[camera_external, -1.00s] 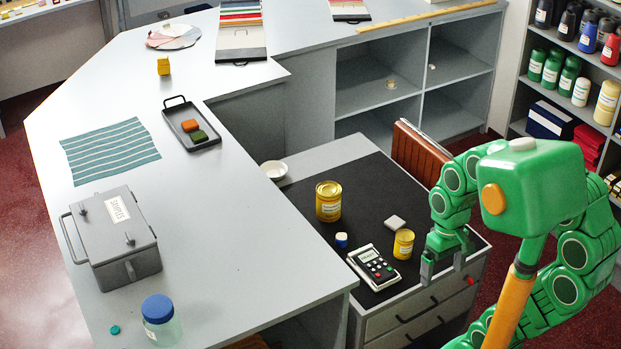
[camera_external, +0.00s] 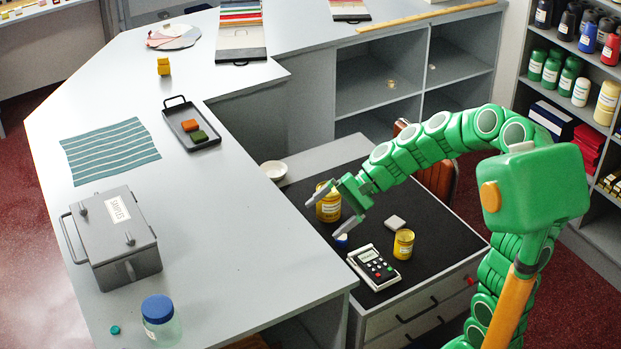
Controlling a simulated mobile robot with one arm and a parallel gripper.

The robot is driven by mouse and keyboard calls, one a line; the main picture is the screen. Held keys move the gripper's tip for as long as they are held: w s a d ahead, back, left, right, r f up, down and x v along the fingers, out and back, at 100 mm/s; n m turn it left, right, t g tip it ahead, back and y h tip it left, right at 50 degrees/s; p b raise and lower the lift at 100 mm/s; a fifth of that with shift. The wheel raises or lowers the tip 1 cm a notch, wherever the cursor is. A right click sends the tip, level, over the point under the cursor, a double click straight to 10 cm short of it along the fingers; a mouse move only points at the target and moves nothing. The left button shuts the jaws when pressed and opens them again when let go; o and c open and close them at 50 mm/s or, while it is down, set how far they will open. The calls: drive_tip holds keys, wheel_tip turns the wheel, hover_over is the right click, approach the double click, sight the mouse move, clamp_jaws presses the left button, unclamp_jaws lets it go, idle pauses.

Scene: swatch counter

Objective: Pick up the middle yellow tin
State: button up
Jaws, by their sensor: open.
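A larger yellow tin (camera_external: 329,212) stands upright on the dark mat of the low drawer unit, partly covered by my gripper. A smaller yellow tin (camera_external: 403,243) stands upright nearer the front right, beside a calculator. My gripper (camera_external: 323,218) is open, its fingers pointing left, over the larger tin in the picture. I cannot tell whether the fingers are around this tin or above it, or whether they touch it. Which tin counts as the middle one is not clear from this view.
A brown case (camera_external: 437,180) stands at the far side, behind my arm. The grey counter (camera_external: 235,235) rises on the left.

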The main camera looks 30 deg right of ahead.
drive_tip(key=w+d+f+m+t+y, duration=0.25)
drive_tip(key=w+m, duration=0.35)
drive_tip(key=w, duration=0.5)
drive_tip(key=m+t+h, duration=0.6)
drive_tip(key=m+t, duration=0.1)
drive_tip(key=m, duration=0.9)
approach(333, 190)
drive_tip(key=x, duration=0.4)
drive_tip(key=shift+x, duration=3.8)
drive_tip(key=shift+f, duration=0.1)
drive_tip(key=c, duration=1.2)
